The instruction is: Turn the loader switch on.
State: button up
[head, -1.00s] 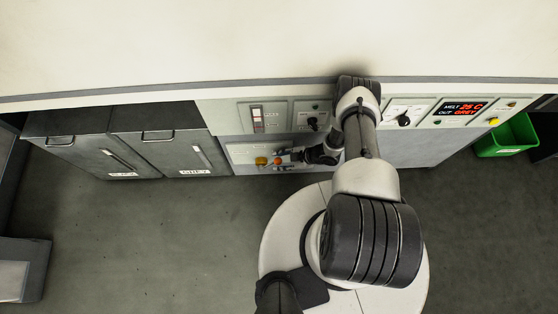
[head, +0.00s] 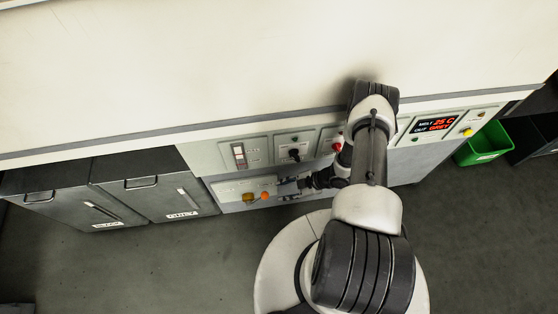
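The machine front carries a pale control panel with several controls; its labels are too small to read, so I cannot tell for sure which one is the loader switch. A lower panel section (head: 228,188) has a yellow-brown knob (head: 249,198) and an orange button or lamp (head: 265,196). My gripper (head: 284,189) is in front of this lower section, just right of the orange part, pointing left. Its dark fingers look spread, with nothing seen between them. Whether it touches the panel is unclear. The panel behind the gripper is partly hidden.
Above are a white rocker switch (head: 239,155), a black knob (head: 294,154) and a red knob (head: 337,147). A lit display (head: 435,124) is right of my arm. Grey bins (head: 150,190) stand left, a green bin (head: 483,146) right. The floor in front is clear.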

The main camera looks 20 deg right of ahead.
aim_at(293, 152)
jog(key=k, duration=1)
